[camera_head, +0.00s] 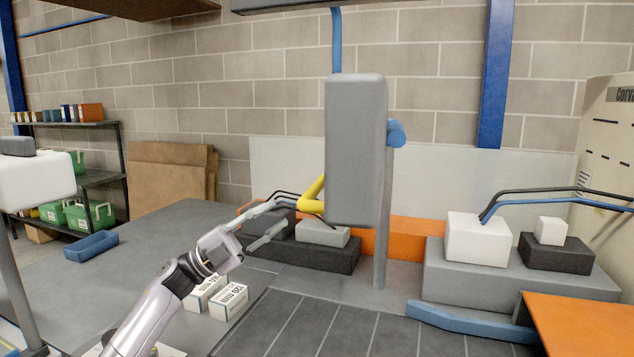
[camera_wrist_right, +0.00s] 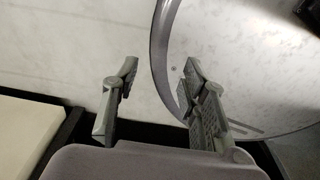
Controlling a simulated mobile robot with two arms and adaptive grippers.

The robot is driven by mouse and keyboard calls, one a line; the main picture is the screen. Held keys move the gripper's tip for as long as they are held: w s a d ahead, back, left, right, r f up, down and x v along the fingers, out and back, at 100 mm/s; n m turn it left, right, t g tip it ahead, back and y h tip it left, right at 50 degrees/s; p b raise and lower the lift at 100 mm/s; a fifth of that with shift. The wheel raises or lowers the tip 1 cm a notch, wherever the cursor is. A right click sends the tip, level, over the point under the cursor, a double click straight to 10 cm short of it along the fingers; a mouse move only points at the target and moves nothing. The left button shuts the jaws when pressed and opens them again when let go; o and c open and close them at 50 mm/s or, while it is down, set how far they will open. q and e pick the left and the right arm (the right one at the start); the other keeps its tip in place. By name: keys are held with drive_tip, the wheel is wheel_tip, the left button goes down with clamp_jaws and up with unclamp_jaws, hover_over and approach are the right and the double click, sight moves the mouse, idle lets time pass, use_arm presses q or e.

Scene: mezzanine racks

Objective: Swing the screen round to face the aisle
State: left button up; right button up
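The screen (camera_head: 354,150) is a grey upright slab with rounded edges, seen in the head view. It is mounted by a blue joint (camera_head: 397,134) on a grey post (camera_head: 383,220). A yellow handle (camera_head: 312,195) sticks out from its lower left side. My left gripper (camera_head: 277,219) is left of the handle with its fingers spread, pointing towards it; it appears apart from the handle. In the right wrist view my right gripper (camera_wrist_right: 157,88) has its fingers apart with nothing held between them. The right gripper does not show in the head view.
White boxes with print (camera_head: 230,299) lie beside my left forearm. Black and blue cables run behind the handle and over a white block (camera_head: 478,238). An orange surface (camera_head: 585,322) is at lower right. A pale rounded panel (camera_wrist_right: 235,60) lies behind the right fingers.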

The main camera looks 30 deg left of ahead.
sight(317, 189)
use_arm(q)
drive_tip(key=p+x, duration=0.3)
drive_tip(key=x, duration=0.7)
drive_tip(key=shift+a+r, duration=0.1)
drive_tip(key=shift+w+d+r+p, duration=0.15)
drive_tip(key=shift+w+d+p, duration=0.2)
drive_tip(key=shift+w, duration=0.05)
use_arm(e)
drive_tip(key=r, duration=0.1)
drive_tip(key=w+r, duration=0.1)
drive_tip(key=r, duration=0.2)
drive_tip(key=shift+w+d+r, duration=0.2)
drive_tip(key=shift+d, duration=0.15)
use_arm(q)
drive_tip(key=shift+c, duration=0.3)
clamp_jaws()
use_arm(e)
drive_tip(key=shift+s, duration=0.1)
drive_tip(key=shift+a, duration=0.25)
